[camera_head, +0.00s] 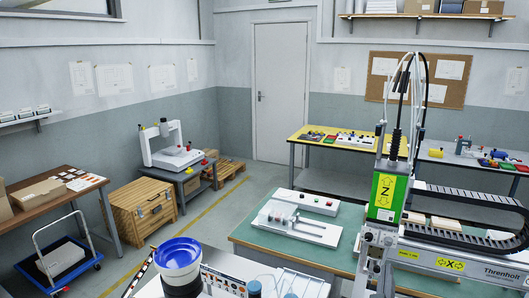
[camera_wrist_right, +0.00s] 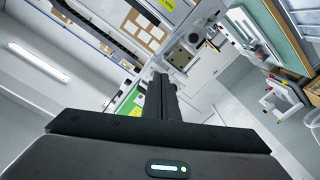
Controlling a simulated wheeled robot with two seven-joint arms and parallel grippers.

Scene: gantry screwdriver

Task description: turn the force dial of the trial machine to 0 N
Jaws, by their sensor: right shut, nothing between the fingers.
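No force dial can be made out for certain in either view. A gantry machine (camera_head: 385,195) with a green Z label stands at the right of the head view. A white fixture (camera_head: 285,222) and a white control box (camera_head: 318,203) with small coloured buttons sit on the green-topped table. Which unit is the trial machine I cannot tell. My right gripper (camera_wrist_right: 164,88) shows in the right wrist view as dark fingers, shut and empty, with no contact visible. I cannot make it out in the head view. My left gripper is not in view.
A blue-rimmed bowl (camera_head: 178,252) stands close in front. A white benchtop machine (camera_head: 172,146) is at the back left, near a wooden crate (camera_head: 143,207) and a blue trolley (camera_head: 62,262). A yellow table (camera_head: 320,141) stands behind. Floor between the crate and green table is clear.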

